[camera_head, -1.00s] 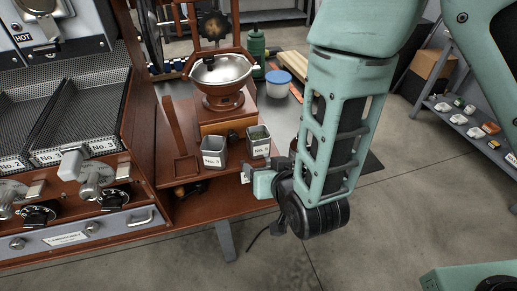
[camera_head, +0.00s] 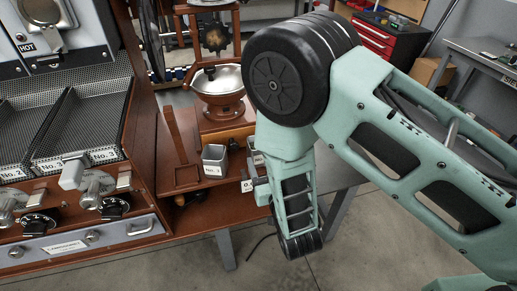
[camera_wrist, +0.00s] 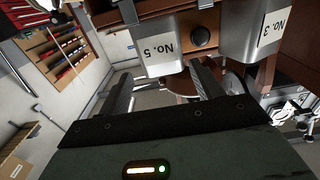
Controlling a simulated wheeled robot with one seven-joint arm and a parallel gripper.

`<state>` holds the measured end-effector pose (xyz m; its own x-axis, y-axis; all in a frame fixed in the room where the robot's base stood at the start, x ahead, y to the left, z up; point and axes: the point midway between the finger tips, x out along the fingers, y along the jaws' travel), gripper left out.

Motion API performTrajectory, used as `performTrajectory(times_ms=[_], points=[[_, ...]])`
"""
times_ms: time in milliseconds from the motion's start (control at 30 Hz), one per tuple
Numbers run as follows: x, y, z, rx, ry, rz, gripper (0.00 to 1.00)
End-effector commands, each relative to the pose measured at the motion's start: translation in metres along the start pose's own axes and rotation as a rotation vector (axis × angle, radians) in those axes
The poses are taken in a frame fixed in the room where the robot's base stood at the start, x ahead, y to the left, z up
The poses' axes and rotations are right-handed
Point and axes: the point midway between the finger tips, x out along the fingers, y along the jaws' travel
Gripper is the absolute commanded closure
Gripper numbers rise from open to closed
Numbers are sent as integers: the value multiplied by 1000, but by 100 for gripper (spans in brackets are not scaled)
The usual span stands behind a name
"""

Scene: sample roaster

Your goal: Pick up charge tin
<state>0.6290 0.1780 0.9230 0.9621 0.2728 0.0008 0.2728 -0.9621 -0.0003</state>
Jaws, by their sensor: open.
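Two grey metal tins stand on the wooden bench in front of the grinder. In the head view the left tin (camera_head: 214,160) is in full view. The right tin (camera_head: 257,157) is mostly hidden behind my arm. My gripper (camera_head: 260,188) is low beside the right tin, its fingers mostly hidden there. In the wrist view my gripper (camera_wrist: 160,80) is open and empty. A tin labelled No. 5 (camera_wrist: 165,48) is straight ahead, roughly in line with the finger gap. A tin labelled No. 3 (camera_wrist: 250,35) is to its right. I cannot tell whether a finger touches a tin.
The grinder (camera_head: 222,95) with its metal bowl stands behind the tins. The roaster panel (camera_head: 75,215) with knobs and trays fills the left. Open floor (camera_head: 380,240) is at the front right.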

Motion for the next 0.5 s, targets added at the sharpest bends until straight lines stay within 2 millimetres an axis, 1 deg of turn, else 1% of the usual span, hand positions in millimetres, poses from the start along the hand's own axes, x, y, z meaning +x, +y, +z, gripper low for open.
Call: performTrajectory(times_ms=[33, 100, 200, 367, 500], points=[[10, 0, -4, 1, 3, 2, 35], [21, 0, -3, 0, 2, 1, 35], [31, 0, -2, -1, 0, 1, 35], [40, -1, -2, 0, -1, 0, 35], [59, -2, -10, 1, 2, 0, 35]])
